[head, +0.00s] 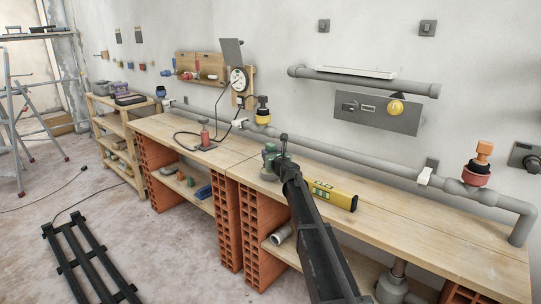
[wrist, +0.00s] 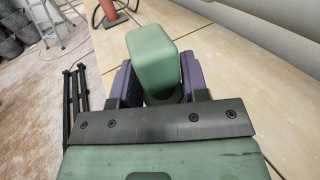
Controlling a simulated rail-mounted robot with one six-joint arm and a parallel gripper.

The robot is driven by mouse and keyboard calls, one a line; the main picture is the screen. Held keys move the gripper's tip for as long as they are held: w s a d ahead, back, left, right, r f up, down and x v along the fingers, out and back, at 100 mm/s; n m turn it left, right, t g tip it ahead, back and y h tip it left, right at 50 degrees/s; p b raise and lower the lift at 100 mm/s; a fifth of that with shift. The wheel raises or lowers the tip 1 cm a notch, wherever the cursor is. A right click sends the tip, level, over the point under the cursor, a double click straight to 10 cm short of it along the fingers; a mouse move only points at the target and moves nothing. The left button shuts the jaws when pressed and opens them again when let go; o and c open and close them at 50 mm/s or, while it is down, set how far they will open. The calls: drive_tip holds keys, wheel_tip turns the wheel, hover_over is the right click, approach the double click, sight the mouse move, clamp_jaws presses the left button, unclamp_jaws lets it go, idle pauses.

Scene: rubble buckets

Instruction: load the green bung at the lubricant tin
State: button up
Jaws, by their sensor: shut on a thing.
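The green bung (wrist: 152,58) is a rounded, pale green block in the wrist view. It sits between the two purple fingers of my gripper (wrist: 154,88), which is shut on it. In the head view my gripper (head: 270,160) is over the middle of the workbench, near the yellow level; the bung cannot be told clearly from my gripper there. I cannot surely pick out the lubricant tin. A red vessel with a black hose (head: 204,138) stands on the bench left of my gripper; its lower part also shows at the top of the wrist view (wrist: 112,12).
A yellow level (head: 333,195) lies right of my gripper. A grey pipe (head: 345,160) runs along the back of the bench, with a red collar and orange top (head: 477,172) at right. A pressure gauge (head: 238,80) stands behind. The bench right of the level is clear.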

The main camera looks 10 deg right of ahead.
sight(270, 144)
drive_tip(key=shift+r+p, duration=3.35)
drive_tip(key=shift+r, duration=0.1)
wheel_tip(270, 144, up, 21)
drive_tip(key=p, duration=2.1)
